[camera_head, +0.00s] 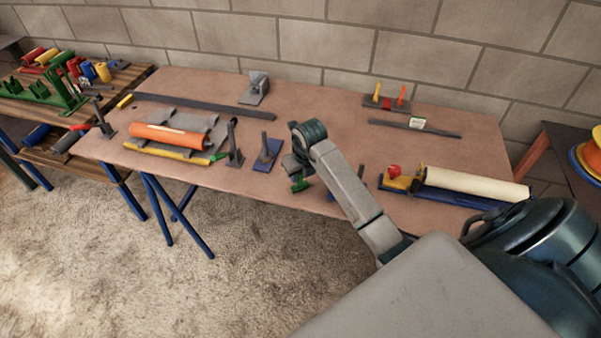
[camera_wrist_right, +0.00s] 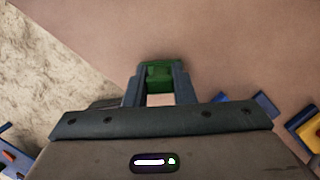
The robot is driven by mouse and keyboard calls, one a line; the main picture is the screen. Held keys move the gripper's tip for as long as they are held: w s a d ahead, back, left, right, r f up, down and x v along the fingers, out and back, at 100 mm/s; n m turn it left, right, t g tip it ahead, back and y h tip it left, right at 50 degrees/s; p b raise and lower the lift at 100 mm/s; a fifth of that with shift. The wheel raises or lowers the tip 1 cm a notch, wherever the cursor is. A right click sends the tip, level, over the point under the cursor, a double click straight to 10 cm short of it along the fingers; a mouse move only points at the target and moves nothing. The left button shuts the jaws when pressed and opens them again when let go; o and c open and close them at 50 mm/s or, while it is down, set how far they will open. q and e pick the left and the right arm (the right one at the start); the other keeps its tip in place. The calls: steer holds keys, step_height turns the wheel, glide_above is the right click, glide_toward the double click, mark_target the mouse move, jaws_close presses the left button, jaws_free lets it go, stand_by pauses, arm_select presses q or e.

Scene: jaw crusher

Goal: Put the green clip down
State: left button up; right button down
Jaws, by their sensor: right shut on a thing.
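The green clip (camera_wrist_right: 155,76) sits between the two finger tips of my right gripper (camera_wrist_right: 158,88) in the right wrist view. In the head view the clip (camera_head: 300,183) shows as a small green piece just under my right gripper (camera_head: 298,172), near the front edge of the brown table (camera_head: 330,120). The gripper is shut on the clip. I cannot tell whether the clip touches the table top. My left gripper is not in view.
A blue plate with an upright grey part (camera_head: 267,153) stands left of my right gripper. An orange cylinder (camera_head: 170,136) lies further left. A cream roller on a blue base (camera_head: 475,184) lies to the right. The table's middle is clear.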

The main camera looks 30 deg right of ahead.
steer(key=c, duration=1.2)
jaws_free()
steer(key=shift+d+f, duration=0.2)
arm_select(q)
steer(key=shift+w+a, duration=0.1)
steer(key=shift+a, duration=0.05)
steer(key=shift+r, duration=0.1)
arm_select(e)
steer(key=shift+r, duration=0.15)
steer(key=shift+a+r+p, duration=0.1)
steer(key=shift+r+p, duration=0.25)
steer(key=shift+r+b, duration=0.3)
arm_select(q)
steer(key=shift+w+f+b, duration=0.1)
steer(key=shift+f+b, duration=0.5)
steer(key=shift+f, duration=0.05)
arm_select(e)
steer(key=v, duration=1.1)
